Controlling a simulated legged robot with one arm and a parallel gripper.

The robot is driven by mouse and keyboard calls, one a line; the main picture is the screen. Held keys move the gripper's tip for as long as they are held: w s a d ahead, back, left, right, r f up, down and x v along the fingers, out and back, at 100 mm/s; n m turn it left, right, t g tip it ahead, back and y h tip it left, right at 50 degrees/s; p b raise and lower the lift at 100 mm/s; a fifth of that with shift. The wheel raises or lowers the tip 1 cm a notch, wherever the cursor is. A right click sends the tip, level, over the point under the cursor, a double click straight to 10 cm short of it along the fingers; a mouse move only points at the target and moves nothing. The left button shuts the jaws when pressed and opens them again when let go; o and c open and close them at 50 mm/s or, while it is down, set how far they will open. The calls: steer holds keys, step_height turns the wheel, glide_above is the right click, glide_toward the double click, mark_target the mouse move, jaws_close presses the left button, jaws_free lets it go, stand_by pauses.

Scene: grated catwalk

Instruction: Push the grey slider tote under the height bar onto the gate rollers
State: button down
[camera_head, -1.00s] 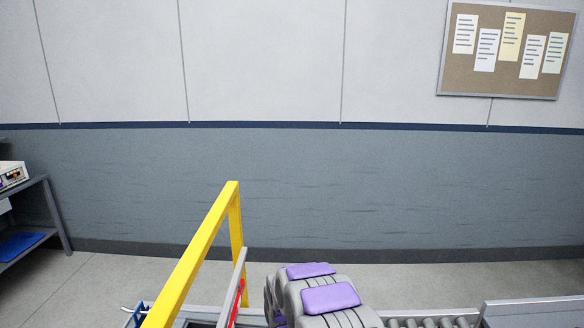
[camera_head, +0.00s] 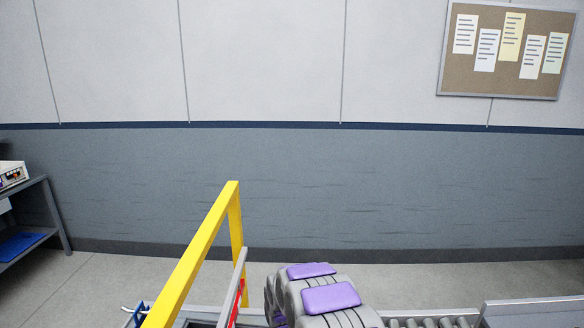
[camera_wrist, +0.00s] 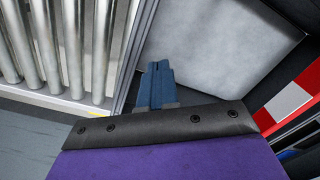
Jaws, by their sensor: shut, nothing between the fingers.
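The yellow height bar (camera_head: 205,245) stands left of my arm in the head view. The gate rollers (camera_head: 430,322) lie to the right of my arm there, and they fill the upper left of the wrist view (camera_wrist: 65,45). My gripper (camera_wrist: 158,68) shows in the wrist view as blue fingers, shut and empty. The fingers point at a grey speckled surface (camera_wrist: 215,45) with dark edges, right of the rollers. I cannot tell whether this is the tote or whether the fingers touch it. The tote is not clearly seen in the head view; my arm and the bar cover that area.
A red and white marked part (camera_wrist: 290,102) is at the right of the wrist view. In the head view, a shelf (camera_head: 25,240) stands at far left and a grey plate (camera_head: 535,312) at lower right. Bare floor lies before the wall.

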step_height(320, 180, down, 5)
steer(key=shift+f, duration=0.2)
stand_by(0.6)
steer(key=shift+d, duration=0.1)
steer(key=d+p, duration=0.1)
steer(key=d, duration=2.5)
steer(key=shift+s+d, duration=0.35)
steer(key=shift+s, duration=0.1)
stand_by(1.7)
steer(key=shift+r+p, duration=0.15)
steer(key=shift+p, duration=0.15)
step_height(320, 180, up, 8)
steer(key=p, duration=0.1)
steer(key=shift+p, duration=0.4)
stand_by(0.3)
